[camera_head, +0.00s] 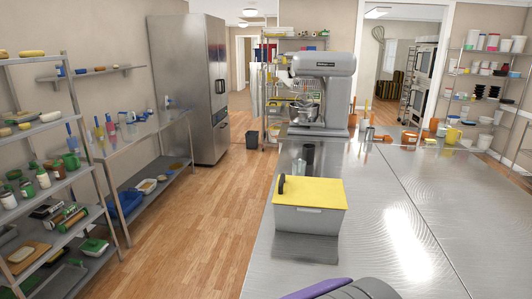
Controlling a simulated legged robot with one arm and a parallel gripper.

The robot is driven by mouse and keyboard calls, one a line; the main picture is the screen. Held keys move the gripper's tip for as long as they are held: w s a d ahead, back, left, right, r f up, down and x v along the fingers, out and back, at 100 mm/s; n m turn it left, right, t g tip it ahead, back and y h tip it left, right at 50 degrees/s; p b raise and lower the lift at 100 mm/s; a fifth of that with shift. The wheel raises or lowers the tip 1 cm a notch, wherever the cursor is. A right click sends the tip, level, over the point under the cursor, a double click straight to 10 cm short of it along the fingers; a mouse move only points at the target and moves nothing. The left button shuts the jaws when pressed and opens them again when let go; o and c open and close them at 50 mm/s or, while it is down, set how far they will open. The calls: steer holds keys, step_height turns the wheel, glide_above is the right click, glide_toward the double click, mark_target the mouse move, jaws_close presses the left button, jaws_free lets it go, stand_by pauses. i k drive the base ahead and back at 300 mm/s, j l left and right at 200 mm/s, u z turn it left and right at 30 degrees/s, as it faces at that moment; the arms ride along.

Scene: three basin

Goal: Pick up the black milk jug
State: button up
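I cannot clearly make out a black milk jug. My gripper is not in view. Only a grey and purple part, probably of my own body, shows at the bottom edge.
A white bin with a yellow lid (310,218) stands near on the metal table (400,225). A large stand mixer (322,92) stands at its far end. Metal shelves (65,185) line the left wall.

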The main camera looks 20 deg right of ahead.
mark_target(308, 150)
steer(key=j+u, duration=0.15)
steer(key=u, duration=0.8)
steer(key=i+j, duration=0.25)
steer(key=j, duration=0.15)
steer(key=i+j, duration=0.25)
steer(key=j, duration=0.15)
steer(key=i+j, duration=0.25)
steer(key=j, duration=0.15)
steer(key=i+j, duration=0.25)
steer(key=j, duration=0.2)
steer(key=i+l+z, duration=0.1)
steer(key=i+z, duration=0.8)
steer(key=i+j+z, duration=0.25)
steer(key=i+z, duration=0.2)
steer(key=i+l+z, duration=0.1)
steer(key=i+z, duration=0.2)
steer(key=i, duration=0.3)
steer(key=i+z, duration=0.25)
steer(key=i, duration=0.4)
steer(key=i+j+z, duration=0.3)
steer(key=i, duration=0.3)
steer(key=i+z, duration=0.3)
steer(key=i, duration=0.3)
steer(key=i+z, duration=0.3)
steer(key=i, duration=0.35)
steer(key=i+j+z, duration=0.3)
steer(key=i, duration=0.3)
steer(key=i+l+z, duration=0.1)
steer(key=i+z, duration=0.3)
steer(key=i, duration=0.15)
